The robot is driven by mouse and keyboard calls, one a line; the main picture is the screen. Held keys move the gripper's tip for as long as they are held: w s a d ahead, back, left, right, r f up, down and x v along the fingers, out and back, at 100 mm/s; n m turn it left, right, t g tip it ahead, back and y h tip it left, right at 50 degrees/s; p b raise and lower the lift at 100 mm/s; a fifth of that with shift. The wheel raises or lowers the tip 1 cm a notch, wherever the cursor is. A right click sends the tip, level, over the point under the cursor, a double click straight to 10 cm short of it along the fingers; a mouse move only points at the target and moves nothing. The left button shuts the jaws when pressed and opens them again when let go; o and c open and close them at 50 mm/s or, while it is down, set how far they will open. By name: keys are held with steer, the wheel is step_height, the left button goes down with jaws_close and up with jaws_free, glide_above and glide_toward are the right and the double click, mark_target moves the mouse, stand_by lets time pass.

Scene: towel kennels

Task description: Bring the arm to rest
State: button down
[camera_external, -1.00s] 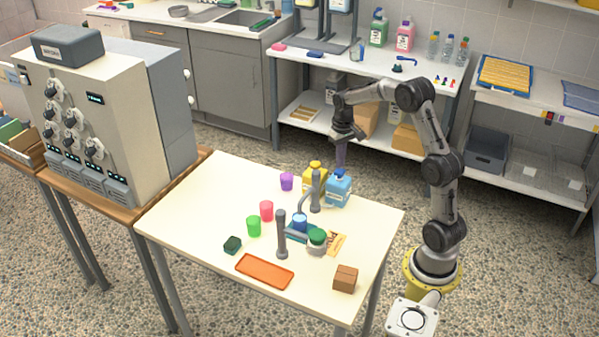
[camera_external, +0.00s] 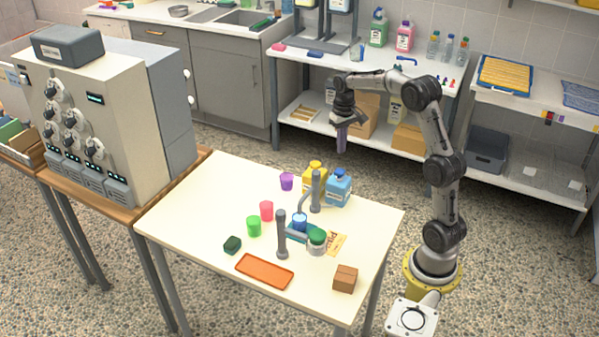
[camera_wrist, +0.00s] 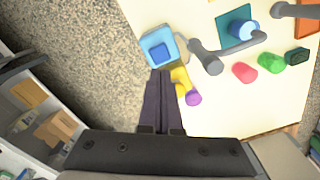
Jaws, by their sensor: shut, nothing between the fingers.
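My gripper (camera_external: 341,150) hangs pointing down in the air beyond the far edge of the white table (camera_external: 200,205), empty, with its fingers together. In the wrist view the shut fingers (camera_wrist: 160,76) stand over the speckled floor, beside the table edge. My arm is bent, with its elbow high. The yellow bottle (camera_external: 314,180) and the blue bottle (camera_external: 339,189) are the table things nearest the gripper, and it is clear of both.
The table also holds a purple cup (camera_external: 287,181), red cup (camera_external: 266,211), green cup (camera_external: 254,226), grey posts (camera_external: 281,235), green-lidded jar (camera_external: 317,240), orange tray (camera_external: 264,271) and brown box (camera_external: 345,278). A shelf unit (camera_external: 300,68) stands behind the arm.

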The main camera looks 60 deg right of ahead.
steer(key=s+a+r+n+t, duration=0.2)
steer(key=s+a+r, duration=0.2)
steer(key=a+r, duration=0.25)
steer(key=s+a+r+n+t, duration=0.1)
steer(key=s+a+r+t, duration=0.1)
steer(key=s+a+r, duration=0.35)
steer(key=s+a+f+n, duration=0.1)
steer(key=s+a+f, duration=0.2)
steer(key=s, duration=0.3)
steer(key=s+a+f+n+t, duration=0.1)
steer(key=s+a+f+n, duration=0.1)
steer(key=s+a, duration=0.4)
steer(key=shift+s+a+f+t, duration=0.25)
steer(key=shift+s+f+t, duration=0.1)
steer(key=shift+f, duration=0.5)
